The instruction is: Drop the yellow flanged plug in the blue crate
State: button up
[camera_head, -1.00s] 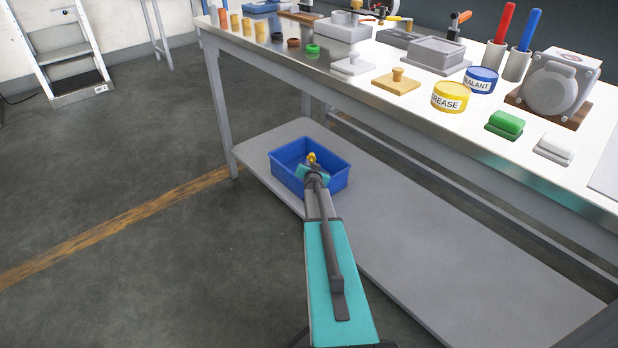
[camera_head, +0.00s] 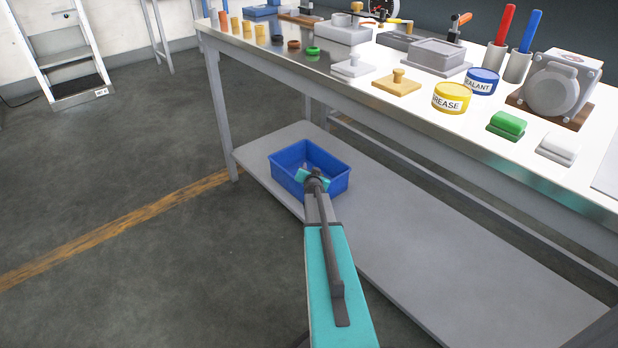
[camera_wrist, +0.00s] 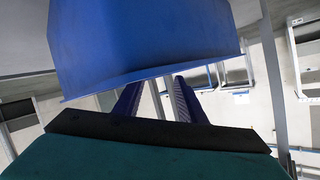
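The blue crate (camera_head: 335,183) stands on the lower shelf of the bench in the head view. My gripper (camera_head: 310,174) is at the crate, over its near part. In the wrist view the crate's blue wall (camera_wrist: 150,40) fills the upper middle and covers the fingertips. The two fingers of my gripper (camera_wrist: 157,98) stand apart, with pale background showing between them and nothing seen held.
The grey lower shelf (camera_head: 420,240) is clear to the right of the crate. The bench top (camera_head: 350,97) above carries several parts, including a yellow grease tin (camera_head: 451,97) and a blue sealant tin (camera_head: 482,81). A bench leg (camera_head: 219,110) stands left of the crate.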

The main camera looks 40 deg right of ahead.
jog(key=shift+s+a, duration=0.1)
jog(key=shift+s, duration=0.05)
jog(key=v, duration=1.3)
jog(key=shift+s, duration=0.2)
dwell(0.3)
jog(key=shift+a, duration=0.1)
dwell(0.6)
jog(key=shift+a+r, duration=0.1)
jog(key=shift+r, duration=0.05)
